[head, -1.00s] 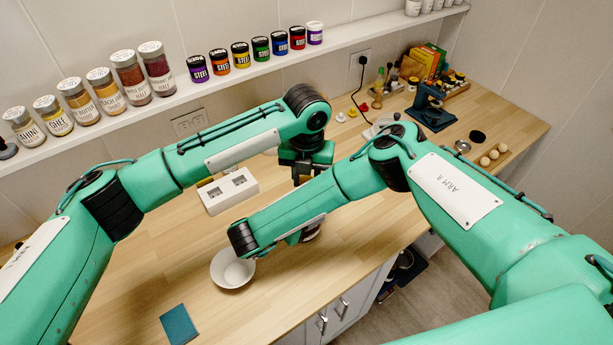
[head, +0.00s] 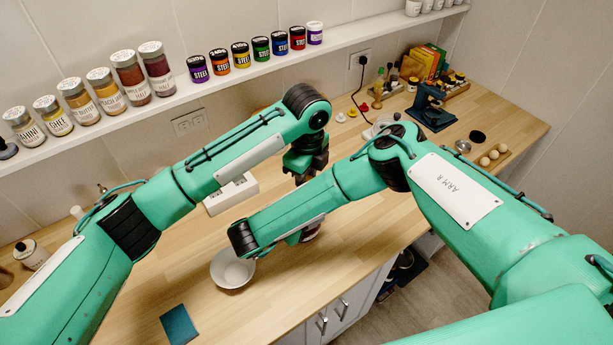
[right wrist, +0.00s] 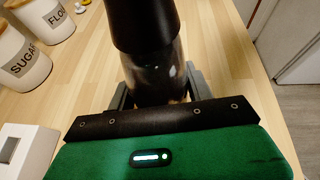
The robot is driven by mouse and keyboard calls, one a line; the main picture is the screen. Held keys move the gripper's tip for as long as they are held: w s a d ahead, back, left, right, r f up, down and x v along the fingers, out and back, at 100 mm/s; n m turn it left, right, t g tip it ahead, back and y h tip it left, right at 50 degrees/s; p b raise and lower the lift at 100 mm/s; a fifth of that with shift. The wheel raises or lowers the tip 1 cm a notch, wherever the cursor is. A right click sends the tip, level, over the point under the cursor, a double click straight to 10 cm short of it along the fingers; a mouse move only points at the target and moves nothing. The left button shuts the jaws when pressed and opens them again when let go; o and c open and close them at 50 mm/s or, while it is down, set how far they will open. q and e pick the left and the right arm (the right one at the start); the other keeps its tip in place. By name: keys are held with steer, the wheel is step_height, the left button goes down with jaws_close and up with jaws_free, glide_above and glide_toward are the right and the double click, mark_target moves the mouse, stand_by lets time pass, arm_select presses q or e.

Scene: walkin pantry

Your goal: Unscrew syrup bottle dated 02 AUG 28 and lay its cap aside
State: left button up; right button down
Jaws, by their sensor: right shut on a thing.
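A dark, glossy bottle (right wrist: 157,84) stands between the fingers of my right gripper (right wrist: 160,94) in the right wrist view. A wide black part (right wrist: 142,25) covers its upper end; I cannot tell whether this is its cap. No date is readable. My right gripper is shut on the bottle. In the head view my right forearm hides most of that gripper and the bottle. My left gripper (head: 303,178) hangs fingers down over the counter, behind my right forearm. Its fingertips are partly hidden, and I cannot tell whether it is open or shut.
A white bowl (head: 232,270) and a blue-green mat (head: 179,325) lie on the near counter. A white box (head: 231,194) sits behind my arms. The counter's front edge is close by.

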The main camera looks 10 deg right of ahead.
arm_select(q)
steer(key=o, duration=1.1)
steer(key=shift+r, duration=2.3)
steer(key=shift+c, duration=0.3)
steer(key=m, duration=0.2)
steer(key=r+m, duration=0.1)
steer(key=m, duration=0.3)
steer(key=shift+d+r, duration=0.15)
steer(key=shift+r, duration=0.25)
steer(key=m, duration=0.3)
steer(key=shift+r+m, duration=0.3)
steer(key=shift+r, duration=0.05)
steer(key=m, duration=0.3)
steer(key=shift+r+m, duration=0.4)
steer(key=shift+f, duration=3.95)
